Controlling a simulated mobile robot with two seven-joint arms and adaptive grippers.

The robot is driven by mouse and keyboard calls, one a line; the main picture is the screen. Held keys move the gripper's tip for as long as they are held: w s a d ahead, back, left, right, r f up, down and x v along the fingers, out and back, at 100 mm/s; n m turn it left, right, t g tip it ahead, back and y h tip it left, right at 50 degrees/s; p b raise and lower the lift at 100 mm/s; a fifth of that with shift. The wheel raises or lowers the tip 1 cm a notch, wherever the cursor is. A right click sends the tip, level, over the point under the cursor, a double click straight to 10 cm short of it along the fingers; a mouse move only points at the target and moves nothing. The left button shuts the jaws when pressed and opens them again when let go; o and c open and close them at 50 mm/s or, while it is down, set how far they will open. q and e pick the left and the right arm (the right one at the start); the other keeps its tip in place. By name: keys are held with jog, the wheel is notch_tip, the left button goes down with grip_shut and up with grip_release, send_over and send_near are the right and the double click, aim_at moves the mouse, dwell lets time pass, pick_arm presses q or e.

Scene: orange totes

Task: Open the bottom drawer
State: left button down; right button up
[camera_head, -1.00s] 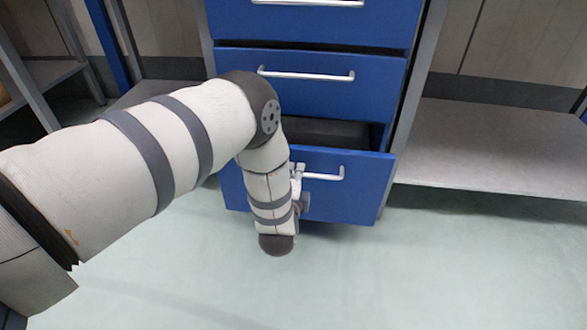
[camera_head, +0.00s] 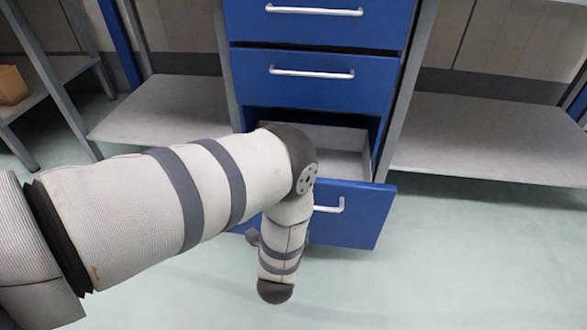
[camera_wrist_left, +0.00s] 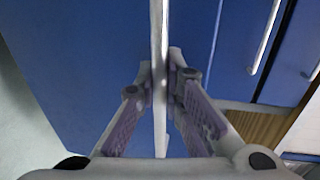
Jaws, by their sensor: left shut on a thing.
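The bottom drawer (camera_head: 355,222) of the blue cabinet is pulled partway out, with its pale inside (camera_head: 345,150) showing. Its silver handle (camera_head: 330,205) is partly hidden behind my left arm in the head view. In the left wrist view the handle (camera_wrist_left: 159,60) runs down the middle, and my left gripper (camera_wrist_left: 160,78) is shut on it, one finger on each side. The gripper is hidden behind my arm in the head view. My right gripper is in neither view.
The closed drawers above, one of them the middle drawer (camera_head: 315,85), have silver handles. Grey shelves stand on the left (camera_head: 160,110) and right (camera_head: 480,140). An orange tote (camera_head: 12,85) sits on a shelf at far left. The floor in front is clear.

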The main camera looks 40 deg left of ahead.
pick_arm(q)
jog(key=c, duration=1.7)
grip_release()
jog(key=shift+s+d, duration=0.1)
jog(key=shift+s, duration=0.05)
jog(key=v, duration=1.1)
jog(key=shift+s+d+r, duration=0.1)
jog(key=shift+s+d, duration=0.15)
jog(key=shift+s, duration=0.1)
